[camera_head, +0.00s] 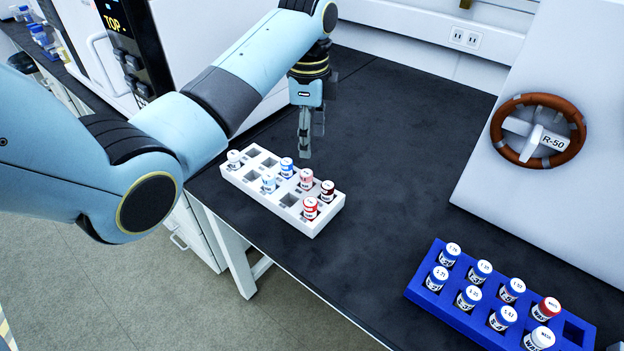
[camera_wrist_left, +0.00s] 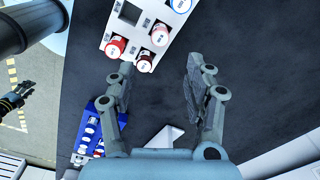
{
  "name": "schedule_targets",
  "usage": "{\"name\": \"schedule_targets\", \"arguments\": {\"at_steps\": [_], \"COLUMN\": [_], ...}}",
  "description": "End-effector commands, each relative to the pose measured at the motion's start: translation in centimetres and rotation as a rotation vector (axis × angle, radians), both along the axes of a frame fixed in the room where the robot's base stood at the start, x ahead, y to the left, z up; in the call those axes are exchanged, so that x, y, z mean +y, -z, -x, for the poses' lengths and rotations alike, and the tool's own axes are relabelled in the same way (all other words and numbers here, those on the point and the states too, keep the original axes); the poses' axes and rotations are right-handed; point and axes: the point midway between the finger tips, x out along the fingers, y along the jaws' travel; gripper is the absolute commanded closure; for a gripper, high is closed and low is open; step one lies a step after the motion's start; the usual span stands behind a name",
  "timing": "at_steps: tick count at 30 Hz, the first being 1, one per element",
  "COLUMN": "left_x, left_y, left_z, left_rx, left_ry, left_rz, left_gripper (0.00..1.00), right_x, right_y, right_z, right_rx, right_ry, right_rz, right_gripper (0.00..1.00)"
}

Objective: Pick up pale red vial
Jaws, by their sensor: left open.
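The pale red vial (camera_head: 306,178) stands upright in the white rack (camera_head: 242,179), with a white top and pinkish band. It also shows in the left wrist view (camera_wrist_left: 160,35). A red vial (camera_head: 310,208) and a dark red vial (camera_head: 327,190) stand close by it, nearer the rack's right end. My left gripper (camera_head: 311,144) is open and empty, pointing down above and behind the rack. In the left wrist view its fingers (camera_wrist_left: 160,68) are spread, with the pale red vial beyond the tips.
Blue-banded vials (camera_head: 286,166) (camera_head: 268,183) and a white vial (camera_head: 233,158) share the white rack. A blue rack (camera_head: 414,285) with several vials stands front right. A machine with a brown wheel (camera_head: 538,130) stands right. The dark bench between is clear.

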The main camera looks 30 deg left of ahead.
Motion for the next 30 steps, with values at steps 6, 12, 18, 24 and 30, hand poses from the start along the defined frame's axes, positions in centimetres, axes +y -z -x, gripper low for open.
{"name": "schedule_targets", "arguments": {"at_steps": [6, 12, 18, 24, 30], "left_x": [0.0, 0.0, 0.3, 0.4, 0.4], "left_y": [2.8, 5.2, 7.5, 10.2, 10.6], "left_z": [-0.3, -0.3, 0.2, 0.3, 0.3], "left_rx": [0.011, 0.008, 0.011, 0.007, 0.006], "left_ry": [0.020, 0.019, 0.018, 0.019, 0.019], "left_rz": [0.004, 0.003, 0.003, 0.003, 0.003], "left_gripper": [0.47, 0.47, 0.47, 0.47, 0.47], "right_x": [-0.1, -0.2, -0.4, -0.5, -0.5], "right_y": [0.3, 0.5, 0.4, 0.8, 0.7], "right_z": [-0.1, -0.3, -0.3, -0.3, -0.3], "right_rx": [-0.001, -0.004, -0.004, -0.004, -0.004], "right_ry": [0.000, -0.001, -0.002, -0.002, -0.002], "right_rz": [0.001, 0.003, 0.005, 0.006, 0.006], "right_gripper": [0.60, 0.60, 0.60, 0.60, 0.60]}}
